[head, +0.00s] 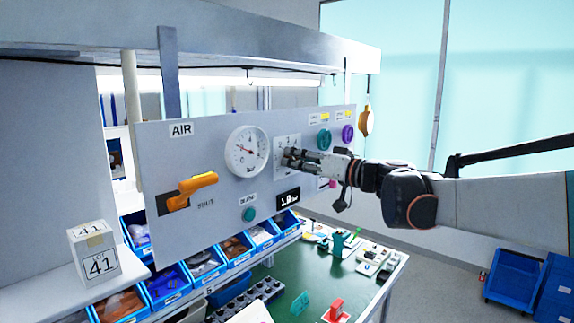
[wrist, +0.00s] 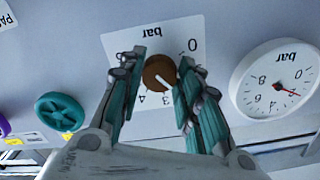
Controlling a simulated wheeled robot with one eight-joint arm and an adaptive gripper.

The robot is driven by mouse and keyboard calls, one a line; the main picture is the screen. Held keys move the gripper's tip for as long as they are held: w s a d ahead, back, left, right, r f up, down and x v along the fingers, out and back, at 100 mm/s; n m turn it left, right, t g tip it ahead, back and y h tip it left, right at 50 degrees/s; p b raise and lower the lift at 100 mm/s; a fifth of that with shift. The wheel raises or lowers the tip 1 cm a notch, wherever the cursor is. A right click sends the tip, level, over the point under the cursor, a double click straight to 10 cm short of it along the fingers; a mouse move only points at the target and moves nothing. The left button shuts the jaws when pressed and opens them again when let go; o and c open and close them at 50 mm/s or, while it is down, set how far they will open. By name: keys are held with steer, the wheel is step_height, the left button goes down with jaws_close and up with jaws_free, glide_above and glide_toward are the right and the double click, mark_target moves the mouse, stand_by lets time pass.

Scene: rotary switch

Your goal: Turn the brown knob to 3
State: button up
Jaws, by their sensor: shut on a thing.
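The brown knob (wrist: 159,72) is on a white plate marked "bar" (wrist: 150,40), upside down in the wrist view. Its pale pointer line points down and right there, close to the 3 and on the side away from the 4. The 0 shows at upper right; the marks between are hidden by a finger. My gripper (wrist: 157,76) has its teal-padded fingers on both sides of the knob and is shut on it. In the head view my gripper (head: 288,157) is at the panel plate (head: 283,142) and hides the knob.
A round gauge (head: 247,151) sits left of the knob on the grey panel (head: 215,135). Teal (head: 324,138) and purple (head: 347,133) knobs are to its right. An orange handle (head: 192,188) sticks out at left. Blue bins (head: 165,290) stand below the panel.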

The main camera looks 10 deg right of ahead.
steer(key=m+b, duration=0.1)
steer(key=m, duration=0.6)
steer(key=shift+s, duration=0.1)
steer(key=shift+b, duration=0.3)
stand_by(0.3)
steer(key=o, duration=1)
steer(key=shift+o, duration=0.2)
steer(key=shift+r, duration=0.15)
